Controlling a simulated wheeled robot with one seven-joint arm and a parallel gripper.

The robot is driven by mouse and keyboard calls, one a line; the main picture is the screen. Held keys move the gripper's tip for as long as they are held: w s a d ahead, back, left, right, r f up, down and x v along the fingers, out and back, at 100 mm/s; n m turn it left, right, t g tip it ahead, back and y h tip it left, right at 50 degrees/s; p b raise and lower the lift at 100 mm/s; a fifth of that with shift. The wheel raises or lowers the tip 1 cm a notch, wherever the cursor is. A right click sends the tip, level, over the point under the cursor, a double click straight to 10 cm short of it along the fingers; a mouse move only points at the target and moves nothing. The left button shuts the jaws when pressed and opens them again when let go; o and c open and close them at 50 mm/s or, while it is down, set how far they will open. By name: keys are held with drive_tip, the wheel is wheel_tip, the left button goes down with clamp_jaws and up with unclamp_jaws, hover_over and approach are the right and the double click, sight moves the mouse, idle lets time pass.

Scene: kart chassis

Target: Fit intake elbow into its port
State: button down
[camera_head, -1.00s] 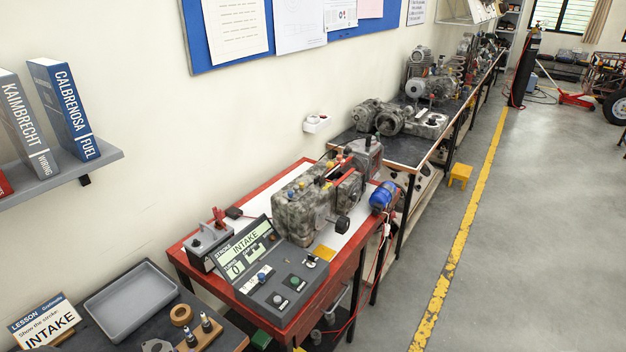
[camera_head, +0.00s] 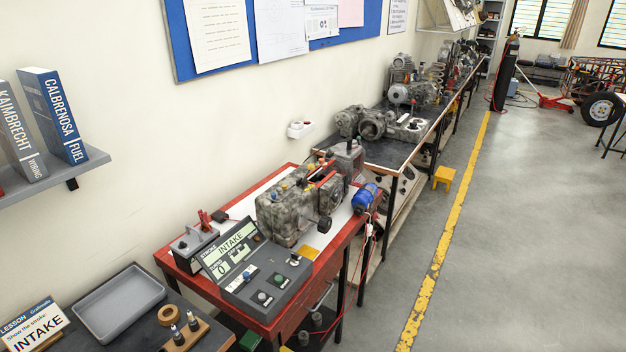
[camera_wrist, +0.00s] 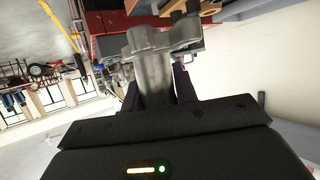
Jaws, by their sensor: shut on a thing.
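The intake elbow appears to be the grey metal piece (camera_wrist: 150,62) with a lobed flange, seen in the wrist view. My gripper (camera_wrist: 158,88) is shut on it, a dark finger on each side, with the flange out beyond the fingertips. In the head view, a mottled grey engine (camera_head: 283,215) stands on the red-edged table, and neither my gripper nor the elbow shows there. I cannot make out the intake port in either view.
A control box (camera_head: 258,277) reading INTAKE stands at the table's near end. A grey tray (camera_head: 122,337) and wooden block (camera_head: 184,335) lie on the dark near bench. A blue motor (camera_head: 366,197) sits right of the engine. The floor (camera_head: 530,240) at right is clear.

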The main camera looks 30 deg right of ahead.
drive_tip(key=w+d+f+n+y, duration=0.2)
drive_tip(key=d+f, duration=0.6)
drive_tip(key=d, duration=0.3)
drive_tip(key=w+d+f+n+t+y, duration=0.1)
drive_tip(key=w+d+f+n+y, duration=0.1)
drive_tip(key=d+f, duration=0.7)
drive_tip(key=shift+d+f+n+y, duration=0.15)
drive_tip(key=shift+d+n+y, duration=0.15)
drive_tip(key=shift+d+y, duration=0.65)
drive_tip(key=shift+d+h, duration=0.25)
drive_tip(key=shift+d, duration=0.05)
